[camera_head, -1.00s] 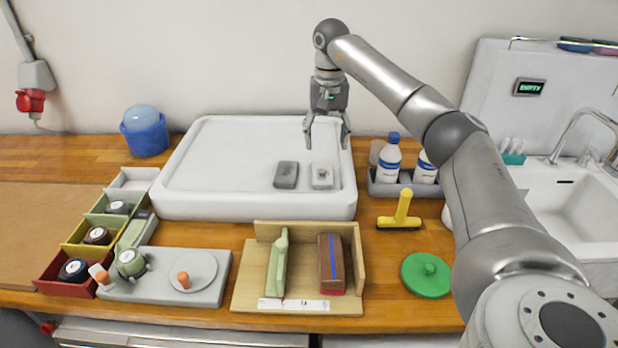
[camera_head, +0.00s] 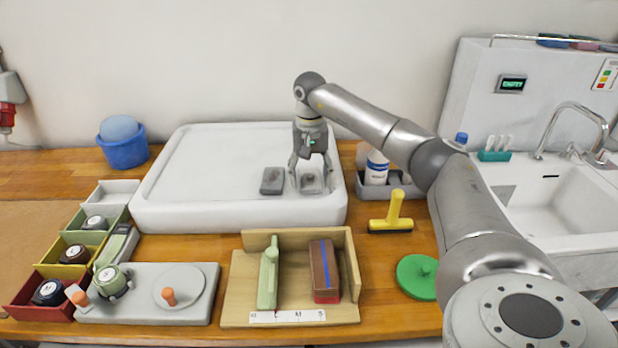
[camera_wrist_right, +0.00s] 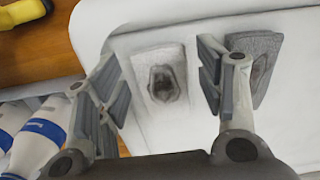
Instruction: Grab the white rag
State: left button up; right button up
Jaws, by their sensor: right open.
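The white rag (camera_head: 311,184) lies on the right part of a white tray (camera_head: 160,212), and shows in the right wrist view (camera_wrist_right: 162,82) as a pale pad with a dark stain. My right gripper (camera_head: 309,176) is open just above it, with the rag between and beyond its fingers in the right wrist view (camera_wrist_right: 163,95). The fingers hide part of the rag in the head view. A grey rag (camera_head: 272,181) lies just left of it, and one finger partly covers it in the wrist view. My left gripper is not in view.
A bottle (camera_head: 376,168) in a grey caddy (camera_head: 403,188) stands close to the tray's right side. A yellow squeegee (camera_head: 391,213) lies right of the tray. A wooden stand (camera_head: 236,298) with a brush and block is in front. The tray's left part is clear.

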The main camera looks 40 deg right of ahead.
aim_at(311, 186)
jog(key=shift+s+f, duration=0.2)
jog(key=shift+f, duration=1.35)
jog(key=shift+w, duration=0.1)
jog(key=shift+c, duration=0.2)
jog(key=c, duration=0.7)
jog(key=shift+c, duration=0.2)
jog(key=shift+r, duration=0.15)
